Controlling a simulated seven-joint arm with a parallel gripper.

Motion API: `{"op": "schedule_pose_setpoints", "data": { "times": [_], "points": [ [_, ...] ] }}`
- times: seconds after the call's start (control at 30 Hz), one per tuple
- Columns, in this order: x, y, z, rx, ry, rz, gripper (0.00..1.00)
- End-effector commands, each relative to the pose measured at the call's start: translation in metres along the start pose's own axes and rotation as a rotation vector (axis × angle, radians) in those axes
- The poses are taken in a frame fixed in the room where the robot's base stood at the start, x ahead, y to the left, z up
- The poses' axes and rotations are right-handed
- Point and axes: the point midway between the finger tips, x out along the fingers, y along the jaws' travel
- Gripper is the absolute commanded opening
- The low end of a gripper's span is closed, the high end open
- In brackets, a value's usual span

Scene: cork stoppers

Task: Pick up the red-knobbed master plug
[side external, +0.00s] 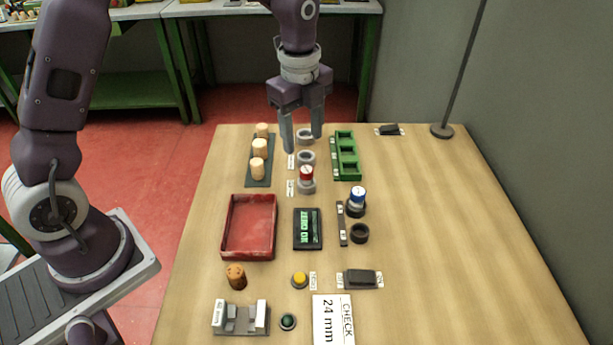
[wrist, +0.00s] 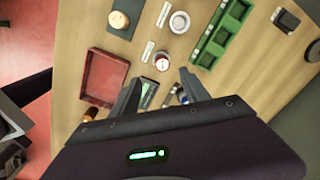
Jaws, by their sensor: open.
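The red-knobbed master plug (side external: 306,172) sits upright in a grey ring holder (side external: 308,186) near the middle of the table. In the wrist view the plug's red and white top (wrist: 162,58) shows just beyond my fingertips. My gripper (side external: 303,142) is open and empty, pointing down above the table, behind the plug in the side view. Its two fingers (wrist: 160,84) are spread in the wrist view, and the plug is apart from them. A blue-knobbed plug (side external: 358,195) stands in a dark ring to the right.
A green compartment tray (side external: 351,171) is to the right, corks (side external: 257,169) on a dark strip to the left. A red tray (side external: 270,199), display (side external: 307,245) and buttons (side external: 300,280) lie nearer. The table's right side is mostly clear.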

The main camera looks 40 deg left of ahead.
Motion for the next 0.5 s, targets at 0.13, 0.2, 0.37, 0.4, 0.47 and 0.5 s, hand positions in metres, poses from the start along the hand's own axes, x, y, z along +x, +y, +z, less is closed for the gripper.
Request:
{"op": "schedule_pose_setpoints", "data": {
  "times": [0.13, 0.2, 0.37, 0.4, 0.47, 0.5],
  "points": [
    [0.034, -0.011, 0.000, 0.138, 0.013, 0.038, 0.54],
    [0.043, -0.012, 0.000, 0.154, 0.014, 0.043, 0.54],
    [0.068, -0.008, -0.001, 0.153, 0.013, 0.044, 0.54],
    [0.076, -0.006, -0.002, 0.152, 0.014, 0.045, 0.54],
    [0.088, -0.005, -0.002, 0.153, 0.014, 0.044, 0.54],
    [0.094, -0.005, -0.002, 0.153, 0.014, 0.043, 0.54]
  ]
}}
